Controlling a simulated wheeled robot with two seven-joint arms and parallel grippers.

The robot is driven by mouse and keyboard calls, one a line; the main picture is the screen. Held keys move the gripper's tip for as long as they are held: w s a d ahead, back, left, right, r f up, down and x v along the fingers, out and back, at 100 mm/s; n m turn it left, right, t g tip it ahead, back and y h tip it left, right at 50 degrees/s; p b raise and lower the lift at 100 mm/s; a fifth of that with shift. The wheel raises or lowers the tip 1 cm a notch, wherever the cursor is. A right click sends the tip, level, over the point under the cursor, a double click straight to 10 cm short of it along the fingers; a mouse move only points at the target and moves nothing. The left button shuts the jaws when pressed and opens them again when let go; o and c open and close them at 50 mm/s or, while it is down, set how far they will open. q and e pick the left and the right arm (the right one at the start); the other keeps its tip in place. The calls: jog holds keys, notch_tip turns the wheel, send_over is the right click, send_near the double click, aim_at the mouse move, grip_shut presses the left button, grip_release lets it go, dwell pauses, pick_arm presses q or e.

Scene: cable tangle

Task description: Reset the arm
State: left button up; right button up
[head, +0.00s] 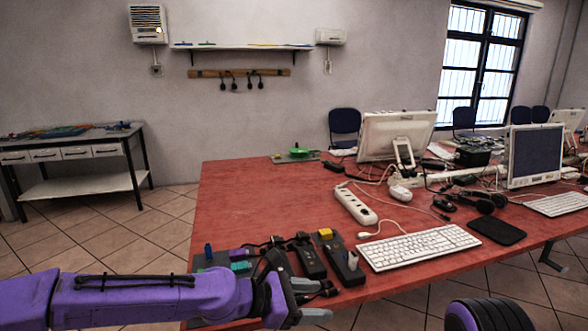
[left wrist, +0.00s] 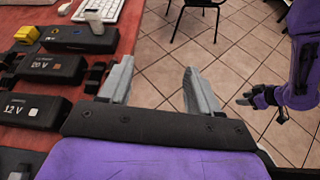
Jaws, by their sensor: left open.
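My left arm comes in from the left in the head view, low over the table's front edge. My left gripper (head: 311,300) is open and empty. In the left wrist view its two grey fingers (left wrist: 158,88) stand wide apart over the tiled floor, just off the table edge. My right arm shows at the right of the left wrist view, with its dark gripper (left wrist: 256,97) over the floor; it is too small to tell its jaws. In the head view only a rounded purple part of my right arm shows at the bottom right.
The red table (head: 260,205) bears black power boxes (head: 310,258), one marked 12 V (left wrist: 30,109), close to my left gripper. A white power strip (head: 355,205), keyboard (head: 418,248), cables and monitors (head: 535,155) lie farther right. The table's left middle is clear. A side table (head: 75,185) stands left.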

pick_arm(q)
jog(key=s+a+f+m+t+y+p, duration=0.1)
jog(key=s+a+f+m+y, duration=0.15)
jog(key=f, duration=0.55)
jog(key=s+a+f+m+y, duration=0.2)
jog(key=s+a+f+y, duration=0.15)
jog(key=f, duration=0.35)
jog(key=s+a+f+m+t+y+p, duration=0.1)
jog(key=s+a+f+m+y, duration=0.2)
jog(key=f, duration=0.5)
jog(key=s+a+f+m+g+y+p, duration=0.1)
jog(key=s+a+f+m+y, duration=0.2)
jog(key=s+a, duration=0.7)
jog(key=s+a+f+m+g+y+p, duration=0.2)
jog(key=s+a+f+m+y, duration=0.1)
jog(key=s+a, duration=0.8)
jog(key=a+y, duration=0.1)
jog(key=a, duration=0.2)
jog(key=shift+a+f, duration=0.2)
jog(key=shift+a, duration=0.2)
